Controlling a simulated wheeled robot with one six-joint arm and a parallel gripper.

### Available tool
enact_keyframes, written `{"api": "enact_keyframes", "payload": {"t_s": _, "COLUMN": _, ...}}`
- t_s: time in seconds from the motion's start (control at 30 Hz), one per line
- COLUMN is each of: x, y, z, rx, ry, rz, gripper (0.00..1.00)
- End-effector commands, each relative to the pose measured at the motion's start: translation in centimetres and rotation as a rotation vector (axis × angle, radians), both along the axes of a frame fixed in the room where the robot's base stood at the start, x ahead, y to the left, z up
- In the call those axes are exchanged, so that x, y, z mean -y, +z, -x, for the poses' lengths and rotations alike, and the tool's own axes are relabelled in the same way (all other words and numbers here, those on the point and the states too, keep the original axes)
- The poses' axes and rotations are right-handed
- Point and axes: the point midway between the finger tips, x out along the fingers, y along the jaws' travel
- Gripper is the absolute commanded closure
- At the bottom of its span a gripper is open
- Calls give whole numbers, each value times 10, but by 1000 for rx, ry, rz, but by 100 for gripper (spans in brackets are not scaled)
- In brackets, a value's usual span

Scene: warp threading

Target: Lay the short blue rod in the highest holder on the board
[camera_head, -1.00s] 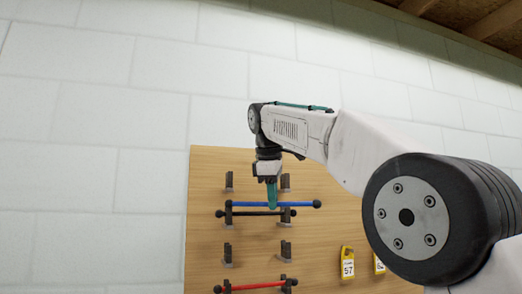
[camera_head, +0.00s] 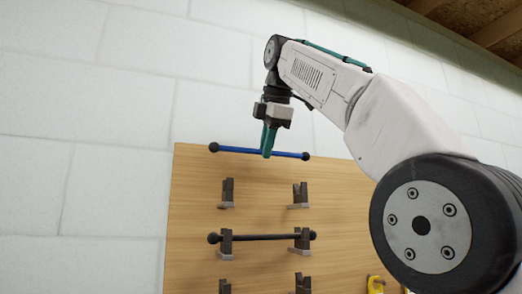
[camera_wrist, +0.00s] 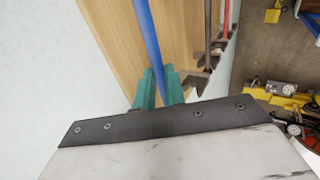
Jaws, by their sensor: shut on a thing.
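A short blue rod (camera_head: 240,150) with black ball ends is held level in front of the top edge of the wooden board (camera_head: 190,225). My gripper (camera_head: 267,152), with teal fingers, is shut on the rod right of its middle. In the wrist view the blue rod (camera_wrist: 150,40) runs up between the teal fingers (camera_wrist: 158,90). The highest holder in view is a pair of dark brackets, left (camera_head: 227,192) and right (camera_head: 300,194). It is empty and lies below the rod.
A black rod (camera_head: 265,237) lies in the holder beneath. Another bracket pair shows at the bottom edge. A yellow tag (camera_head: 375,284) is at lower right. In the wrist view a red rod (camera_wrist: 226,20) and a yellow object (camera_wrist: 272,98) show. The wall above is clear.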

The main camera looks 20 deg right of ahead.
Motion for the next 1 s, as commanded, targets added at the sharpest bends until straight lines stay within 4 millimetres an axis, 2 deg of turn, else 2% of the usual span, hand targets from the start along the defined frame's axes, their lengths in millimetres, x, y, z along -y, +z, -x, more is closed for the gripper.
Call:
{"api": "enact_keyframes", "payload": {"t_s": 0.23, "x": 3, "y": -10, "z": 1, "rx": 0, "ry": -2, "rz": 0, "gripper": 100}}
{"api": "enact_keyframes", "payload": {"t_s": 1.0, "x": 0, "y": -70, "z": 0, "rx": 0, "ry": 1, "rz": 0, "gripper": 100}}
